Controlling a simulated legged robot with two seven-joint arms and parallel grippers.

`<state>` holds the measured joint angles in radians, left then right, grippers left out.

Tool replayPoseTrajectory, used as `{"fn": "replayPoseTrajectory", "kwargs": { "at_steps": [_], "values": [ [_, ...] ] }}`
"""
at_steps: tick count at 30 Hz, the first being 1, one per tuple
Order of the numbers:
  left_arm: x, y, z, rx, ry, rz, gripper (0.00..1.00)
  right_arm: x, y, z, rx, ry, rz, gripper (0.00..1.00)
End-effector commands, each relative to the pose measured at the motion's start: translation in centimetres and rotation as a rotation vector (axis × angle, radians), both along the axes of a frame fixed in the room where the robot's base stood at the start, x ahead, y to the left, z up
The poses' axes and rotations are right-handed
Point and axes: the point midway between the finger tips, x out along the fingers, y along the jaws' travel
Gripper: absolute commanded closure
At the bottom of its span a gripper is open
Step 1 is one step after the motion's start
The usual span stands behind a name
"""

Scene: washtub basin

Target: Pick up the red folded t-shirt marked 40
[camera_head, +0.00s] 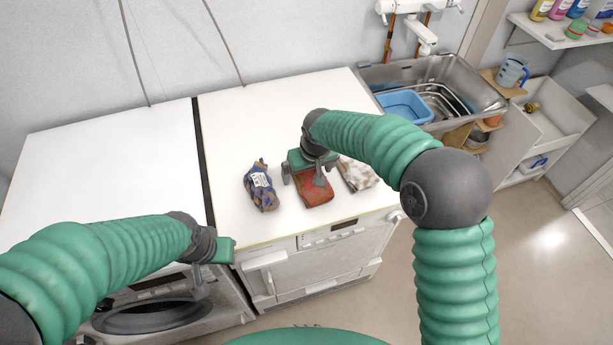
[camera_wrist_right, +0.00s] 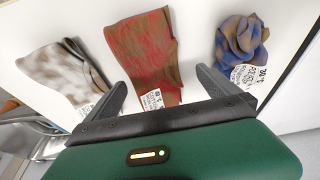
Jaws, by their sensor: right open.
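The red folded t-shirt (camera_head: 314,193) lies on the white machine top between two other folded cloths. In the wrist view the red t-shirt (camera_wrist_right: 143,48) is reddish-brown, with a small white label at its near end; the number is too small to read surely. My right gripper (camera_head: 304,181) is over the t-shirt and partly hides it. In the wrist view my right gripper (camera_wrist_right: 162,82) is open, its fingers on either side of the label end, with nothing held. My left gripper (camera_head: 212,277) is low at the machines' front edge; its finger opening is unclear.
A blue patterned cloth (camera_head: 261,187) with a white label lies left of the t-shirt, and a brown-white cloth (camera_head: 357,173) lies close on its right. A metal sink (camera_head: 470,92) with a blue basin (camera_head: 405,105) is beyond. The left machine top (camera_head: 110,165) is clear.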

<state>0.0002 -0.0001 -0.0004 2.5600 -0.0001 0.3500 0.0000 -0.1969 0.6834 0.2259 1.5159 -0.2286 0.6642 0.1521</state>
Motion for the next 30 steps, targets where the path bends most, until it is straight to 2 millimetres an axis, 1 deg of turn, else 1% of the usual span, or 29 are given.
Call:
{"fn": "replayPoseTrajectory", "kwargs": {
  "at_steps": [1, 4, 11, 27, 30],
  "values": [
    [0.0, 0.0, 0.1, 0.000, 0.000, 0.000, 0.64, 0.3, 0.0, -0.9, 0.000, 0.002, -0.002, 0.00],
    [0.0, 0.0, 0.1, 0.000, 0.000, 0.000, 0.64, 0.7, -0.1, -2.0, 0.002, 0.001, -0.003, 0.00],
    [0.0, 0.0, 0.1, 0.000, 0.000, -0.001, 0.64, 0.8, 0.0, -2.2, 0.001, -0.003, -0.002, 0.00],
    [0.0, 0.0, 0.1, 0.000, 0.000, 0.000, 0.64, 0.7, 0.1, -2.2, 0.000, 0.000, -0.002, 0.70],
    [0.0, 0.0, 0.1, 0.000, 0.000, 0.000, 0.64, 0.7, 0.0, -2.2, 0.000, 0.000, -0.002, 0.70]
  ]
}}
